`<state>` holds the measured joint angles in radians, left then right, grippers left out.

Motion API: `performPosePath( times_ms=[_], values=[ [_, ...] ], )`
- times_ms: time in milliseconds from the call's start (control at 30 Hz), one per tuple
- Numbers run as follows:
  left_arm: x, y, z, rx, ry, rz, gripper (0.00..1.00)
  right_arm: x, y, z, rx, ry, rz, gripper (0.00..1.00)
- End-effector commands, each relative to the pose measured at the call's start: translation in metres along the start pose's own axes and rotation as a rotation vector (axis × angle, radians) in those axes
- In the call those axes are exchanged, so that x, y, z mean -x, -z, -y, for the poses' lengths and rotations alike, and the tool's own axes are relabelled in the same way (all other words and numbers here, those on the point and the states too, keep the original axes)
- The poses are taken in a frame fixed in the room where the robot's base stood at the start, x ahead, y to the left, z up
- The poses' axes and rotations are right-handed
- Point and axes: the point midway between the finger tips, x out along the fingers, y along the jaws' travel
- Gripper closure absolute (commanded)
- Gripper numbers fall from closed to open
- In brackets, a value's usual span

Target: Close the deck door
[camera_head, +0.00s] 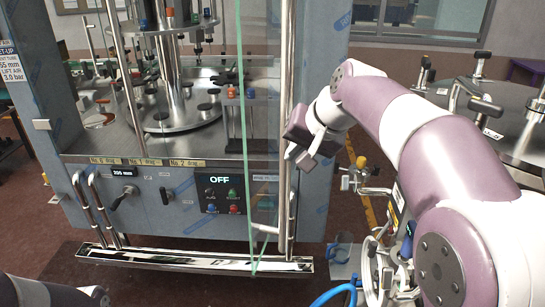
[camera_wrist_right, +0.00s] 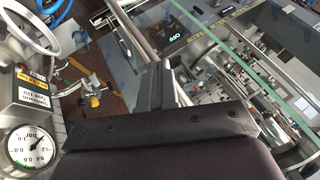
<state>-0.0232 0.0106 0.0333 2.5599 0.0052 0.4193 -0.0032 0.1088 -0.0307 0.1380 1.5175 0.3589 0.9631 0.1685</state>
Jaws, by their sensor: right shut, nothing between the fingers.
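The deck door is a clear glass panel (camera_head: 262,120) with a green edge, standing out from the front of the machine in the head view. It is seen at a steep angle, beside an upright chrome bar (camera_head: 287,90). Its green edge also crosses the right wrist view diagonally (camera_wrist_right: 240,62). My right gripper (camera_head: 299,155) is shut and empty, just right of the chrome bar; I cannot tell whether it touches it. Its closed fingers also show in the right wrist view (camera_wrist_right: 168,88). My left gripper is out of view; only part of my left arm shows at the lower left.
The filler machine (camera_head: 160,205) has a control panel with an OFF display (camera_head: 219,180) and a steel foot ledge (camera_head: 190,262). A round steel table (camera_head: 500,115) stands at right. Pipework and a pressure gauge (camera_wrist_right: 32,146) crowd the space under my right arm.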

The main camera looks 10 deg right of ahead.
Motion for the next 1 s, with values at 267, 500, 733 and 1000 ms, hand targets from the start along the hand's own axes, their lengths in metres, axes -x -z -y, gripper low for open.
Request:
performPosePath(
  times_ms=[267,500,733,1000],
  values=[
    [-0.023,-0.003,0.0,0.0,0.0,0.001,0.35,-0.061,0.0,0.0,0.002,-0.003,0.003,1.0],
    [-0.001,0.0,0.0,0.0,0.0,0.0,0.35,-0.087,0.001,0.023,0.005,-0.002,0.002,1.0],
    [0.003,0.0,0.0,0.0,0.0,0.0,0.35,-0.096,0.0,0.035,0.002,-0.001,-0.001,1.0],
    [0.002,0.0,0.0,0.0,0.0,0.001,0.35,-0.097,0.0,0.034,0.002,-0.002,-0.002,1.0]
  ],
)
